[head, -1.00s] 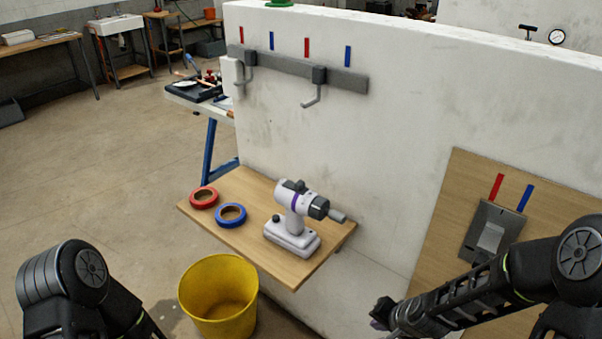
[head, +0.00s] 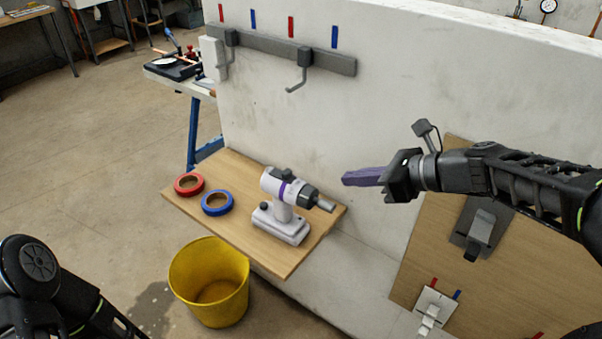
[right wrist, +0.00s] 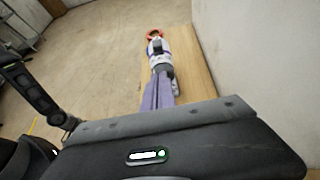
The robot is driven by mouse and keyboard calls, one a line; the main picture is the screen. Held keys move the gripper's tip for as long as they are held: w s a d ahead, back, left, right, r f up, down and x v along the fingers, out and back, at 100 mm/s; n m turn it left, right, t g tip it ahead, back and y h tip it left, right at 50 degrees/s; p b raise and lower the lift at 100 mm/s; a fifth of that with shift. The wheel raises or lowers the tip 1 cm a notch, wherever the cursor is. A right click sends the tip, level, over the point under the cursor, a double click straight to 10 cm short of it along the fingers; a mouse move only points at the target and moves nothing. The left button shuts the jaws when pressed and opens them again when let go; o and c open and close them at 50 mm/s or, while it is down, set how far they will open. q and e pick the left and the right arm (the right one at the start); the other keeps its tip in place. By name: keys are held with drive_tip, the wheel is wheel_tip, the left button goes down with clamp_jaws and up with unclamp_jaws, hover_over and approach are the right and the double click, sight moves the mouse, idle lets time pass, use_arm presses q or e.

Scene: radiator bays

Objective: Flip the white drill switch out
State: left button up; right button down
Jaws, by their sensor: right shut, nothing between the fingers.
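The white drill (head: 272,185) with a purple band and a dark grey chuck stands upright on the wooden shelf (head: 240,258), its bit pointing right. A dark raised piece (head: 286,174) is on top of its body and a dark knob is on its base. I cannot tell which is the switch. My right gripper (head: 346,178), with purple fingers, is shut and empty, to the right of the drill and apart from it. In the right wrist view the drill (right wrist: 156,49) lies beyond the fingers (right wrist: 158,90), which hide part of it. My left gripper is out of view.
A red tape roll (head: 189,184) and a blue tape roll (head: 217,202) lie left of the drill. A yellow bucket (head: 209,285) stands below the shelf. A hook rail (head: 275,55) is on the white wall. A board (head: 415,270) with metal plates is at right.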

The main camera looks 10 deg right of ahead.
sight(289, 172)
drive_tip(key=shift+a, duration=0.1)
drive_tip(key=x, duration=0.9)
drive_tip(key=shift+f, duration=0.1)
drive_tip(key=w+a, duration=0.1)
drive_tip(key=w+a+p, duration=0.1)
drive_tip(key=shift+w+a+f, duration=0.15)
drive_tip(key=shift+w+a, duration=0.1)
drive_tip(key=shift+w, duration=0.1)
drive_tip(key=shift+w+a, duration=0.35)
drive_tip(key=shift+w, duration=0.05)
drive_tip(key=shift+w+a+p, duration=0.3)
drive_tip(key=shift+w+a, duration=0.9)
drive_tip(key=shift+w, duration=0.05)
drive_tip(key=shift+s, duration=0.1)
drive_tip(key=shift+d, duration=0.15)
